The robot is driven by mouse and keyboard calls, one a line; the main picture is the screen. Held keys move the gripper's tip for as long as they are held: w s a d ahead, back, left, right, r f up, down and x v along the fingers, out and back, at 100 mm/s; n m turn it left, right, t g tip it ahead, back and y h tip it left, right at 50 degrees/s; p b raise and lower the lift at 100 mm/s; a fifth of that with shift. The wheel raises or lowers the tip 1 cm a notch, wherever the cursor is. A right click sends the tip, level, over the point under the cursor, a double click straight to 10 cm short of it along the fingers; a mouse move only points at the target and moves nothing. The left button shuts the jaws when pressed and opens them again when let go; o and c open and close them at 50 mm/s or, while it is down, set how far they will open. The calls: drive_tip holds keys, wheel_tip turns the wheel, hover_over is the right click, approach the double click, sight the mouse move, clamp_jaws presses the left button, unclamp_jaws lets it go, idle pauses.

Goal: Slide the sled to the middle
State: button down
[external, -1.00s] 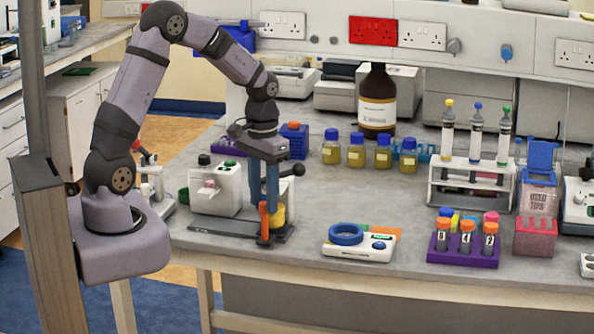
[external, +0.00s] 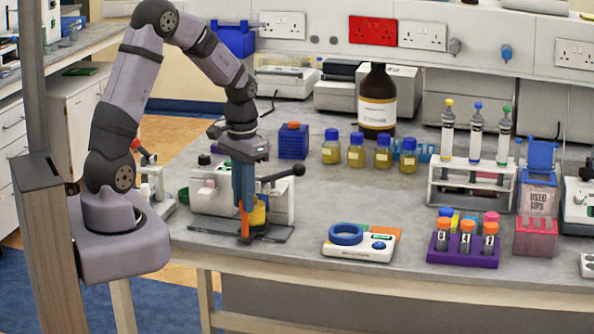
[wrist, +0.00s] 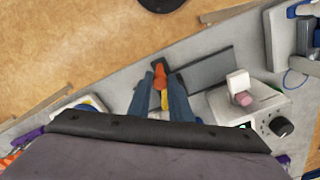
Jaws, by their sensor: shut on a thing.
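The sled, with an orange upright handle (external: 243,220) and a yellow block (external: 258,212), stands on a dark rail plate (external: 276,234) in front of a white bench device (external: 208,201). My gripper (external: 243,205) points straight down and is shut on the sled. In the wrist view, the blue fingers of my gripper (wrist: 162,97) lie on either side of the sled's orange handle (wrist: 159,75) and yellow part. The dark rail plate (wrist: 207,68) extends to the right there. The sled's lower part is partly hidden by the fingers.
A white unit with a blue ring (external: 346,234) lies right of the rail, near the bench's front edge.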

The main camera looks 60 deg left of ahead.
drive_tip(key=s+a, duration=0.2)
drive_tip(key=shift+s+a, duration=0.3)
drive_tip(key=shift+a, duration=0.05)
drive_tip(key=c, duration=1.6)
unclamp_jaws()
drive_tip(key=shift+r+b, duration=0.9)
drive_tip(key=shift+r, duration=2.8)
